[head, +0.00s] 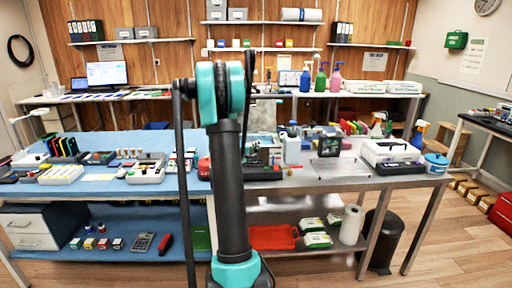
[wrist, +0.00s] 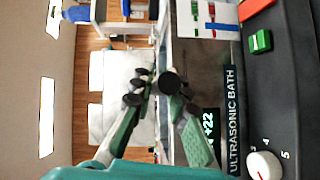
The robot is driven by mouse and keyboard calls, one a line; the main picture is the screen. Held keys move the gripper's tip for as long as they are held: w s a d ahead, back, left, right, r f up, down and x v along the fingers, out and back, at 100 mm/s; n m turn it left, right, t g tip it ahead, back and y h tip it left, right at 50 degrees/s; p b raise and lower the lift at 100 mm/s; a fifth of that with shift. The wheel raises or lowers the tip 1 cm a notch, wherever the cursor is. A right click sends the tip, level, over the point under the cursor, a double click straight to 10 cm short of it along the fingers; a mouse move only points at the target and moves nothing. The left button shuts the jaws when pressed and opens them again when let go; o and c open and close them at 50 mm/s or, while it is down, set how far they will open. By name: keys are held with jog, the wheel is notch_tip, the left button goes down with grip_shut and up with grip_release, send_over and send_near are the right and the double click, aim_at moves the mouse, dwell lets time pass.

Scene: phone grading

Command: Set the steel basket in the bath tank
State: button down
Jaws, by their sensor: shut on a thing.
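In the wrist view, turned on its side, my gripper (wrist: 160,90) has its two dark, green-padded fingers close together over a thin steel edge. The edge appears to be part of the steel basket (wrist: 160,50); most of the basket cannot be made out. The bath tank, labelled ULTRASONIC BATH (wrist: 231,120), is right beside the fingers, with a lit +22 display and a dark panel with a knob (wrist: 263,166). I cannot tell whether basket and tank touch. In the head view my arm hides the gripper and most of what is behind it.
The steel bench (head: 345,187) holds bottles and small items around the work spot. A blue mat (head: 90,189) with phones and trays lies to the left.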

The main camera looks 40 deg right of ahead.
jog(key=shift+s+d+f, duration=0.2)
jog(key=shift+s, duration=0.05)
jog(key=c, duration=1.9)
grip_release()
jog(key=shift+o, duration=1.3)
jog(key=shift+w+d+f, duration=0.1)
jog(key=shift+d+f, duration=0.05)
jog(key=shift+o, duration=1.1)
jog(key=shift+w, duration=0.1)
jog(key=shift+a, duration=0.2)
jog(key=v, duration=1.2)
